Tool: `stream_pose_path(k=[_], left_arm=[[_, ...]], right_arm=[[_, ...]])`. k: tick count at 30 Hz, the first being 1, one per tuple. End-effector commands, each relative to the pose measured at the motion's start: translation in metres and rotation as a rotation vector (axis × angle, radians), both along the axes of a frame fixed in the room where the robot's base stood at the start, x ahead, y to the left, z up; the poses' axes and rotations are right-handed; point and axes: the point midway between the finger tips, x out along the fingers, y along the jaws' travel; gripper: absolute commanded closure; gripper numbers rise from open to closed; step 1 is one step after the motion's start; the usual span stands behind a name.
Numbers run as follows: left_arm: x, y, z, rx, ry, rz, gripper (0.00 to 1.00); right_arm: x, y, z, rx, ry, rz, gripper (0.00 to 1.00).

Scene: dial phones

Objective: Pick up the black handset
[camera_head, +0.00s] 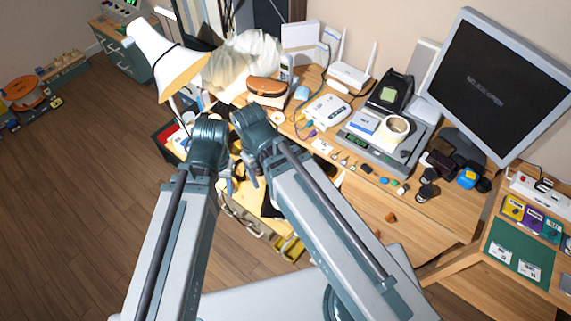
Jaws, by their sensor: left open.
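No black handset can be picked out with certainty. A black device with a pale green screen (389,92) stands at the back of the wooden desk (440,214). A small dark upright phone-like device (286,72) stands further left, beside the brown pouch. Dark objects (440,160) lie below the monitor, too small to tell apart. My left gripper (240,181) is small and partly hidden among my arm links, at the desk's left front, apart from these devices. It is open, and I see nothing in it. My right gripper cannot be made out behind the arm.
A large monitor (497,85) stands at the right. A white lamp (165,62) stands at the left. A grey scale (362,148) carries a tape roll (397,127). A white router (349,75) stands at the back. Small parts crowd the desk's front edge.

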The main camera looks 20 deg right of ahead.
Motion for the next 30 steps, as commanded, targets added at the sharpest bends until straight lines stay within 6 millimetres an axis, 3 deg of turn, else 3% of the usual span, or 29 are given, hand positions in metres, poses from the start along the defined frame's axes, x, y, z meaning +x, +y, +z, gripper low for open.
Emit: stream_pose_path(k=[1, 6, 12, 18, 25, 30], left_arm=[[0.000, 0.000, -0.010, 0.000, 0.000, 0.000, 0.50], [0.000, 0.000, -0.028, 0.000, 0.000, 0.000, 0.50], [0.000, 0.000, -0.043, 0.000, 0.000, 0.000, 0.50], [0.000, 0.000, -0.048, 0.000, 0.000, 0.000, 0.50], [0.000, 0.000, -0.049, 0.000, 0.000, 0.000, 0.50], [0.000, 0.000, -0.062, 0.000, 0.000, 0.000, 0.50]], right_arm=[[0.018, -0.007, -0.010, 0.011, 0.006, 0.056, 0.25], [0.065, -0.040, -0.029, 0.054, 0.020, 0.334, 0.25], [0.104, -0.079, -0.044, 0.088, 0.019, 0.612, 0.25], [0.120, -0.098, -0.049, 0.099, 0.015, 0.753, 0.25], [0.120, -0.100, -0.050, 0.101, 0.014, 0.773, 0.25], [0.120, -0.100, -0.063, 0.101, 0.014, 0.772, 0.25]])
